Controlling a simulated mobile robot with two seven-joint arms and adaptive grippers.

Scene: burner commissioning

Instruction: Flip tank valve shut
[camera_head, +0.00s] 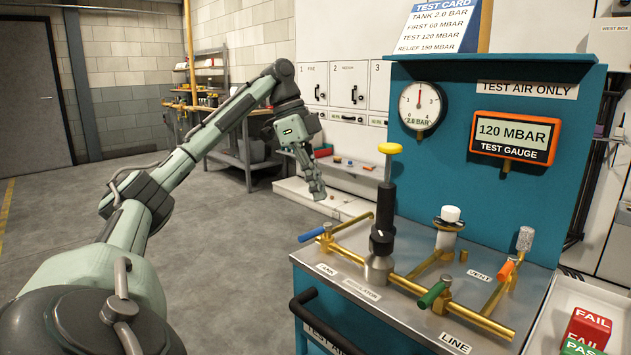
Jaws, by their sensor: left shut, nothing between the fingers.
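The tank valve has a blue lever (311,234) at the left end of the brass pipework on the bench, behind the TANK label (326,270). The lever sticks out to the left from its brass body. I cannot tell for sure how it lies relative to the bore. My left gripper (317,188) is shut and empty, pointing down. In the picture it is above the blue lever and apart from it. My right gripper is out of view.
A green line lever (433,294) and an orange vent lever (506,271) are farther right. The dial (421,106) is labelled 2.0 BAR; the test gauge (514,137) reads 120 MBAR.

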